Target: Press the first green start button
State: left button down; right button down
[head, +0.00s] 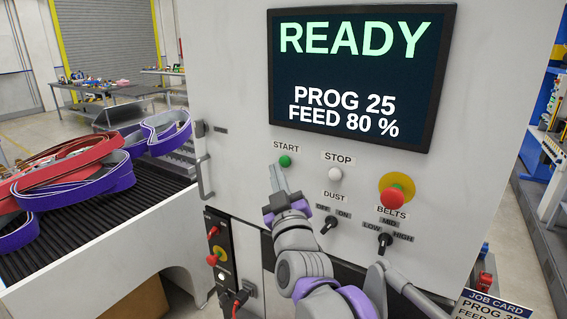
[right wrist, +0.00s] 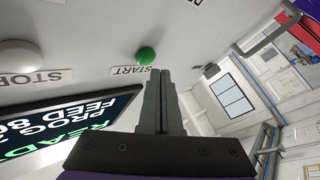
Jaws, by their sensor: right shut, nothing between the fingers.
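The green START button (head: 285,160) is on the white machine panel, under its START label. My right gripper (head: 277,178) is shut and empty, with its fingertips just below the button and a little to its left. In the right wrist view the green button (right wrist: 147,55) is close to the tips of the shut fingers (right wrist: 158,72). The tips look apart from the button, but the exact distance to the panel is hard to judge. The screen (head: 362,75) reads READY, PROG 25, FEED 80 %. My left gripper is not in view.
A white STOP button (head: 335,174) is right of START. Below are the DUST knob (head: 329,224), a red emergency knob (head: 393,197) on yellow and the BELTS knob (head: 385,241). A door handle (head: 203,165) and a conveyor with purple and red belts (head: 75,175) are left.

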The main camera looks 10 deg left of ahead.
jog(key=shift+w+d+r, duration=0.1)
jog(key=shift+w, duration=0.05)
dwell(0.4)
jog(key=shift+w, duration=0.3)
jog(key=shift+w+d+p, duration=0.25)
jog(key=shift+w+p, duration=0.15)
dwell(0.7)
jog(key=shift+s+a, duration=0.1)
jog(key=shift+s, duration=0.05)
jog(key=shift+s+a, duration=0.2)
jog(key=shift+s, duration=0.55)
jog(key=shift+s+a+b, duration=0.25)
jog(key=shift+s+a, duration=0.05)
jog(key=shift+s, duration=0.45)
jog(key=shift+s+a+b, duration=0.2)
jog(key=shift+s+a, duration=0.1)
jog(key=shift+s, duration=0.5)
jog(key=shift+s+a+b, duration=0.25)
jog(key=shift+s+a, duration=0.05)
jog(key=shift+s, duration=0.45)
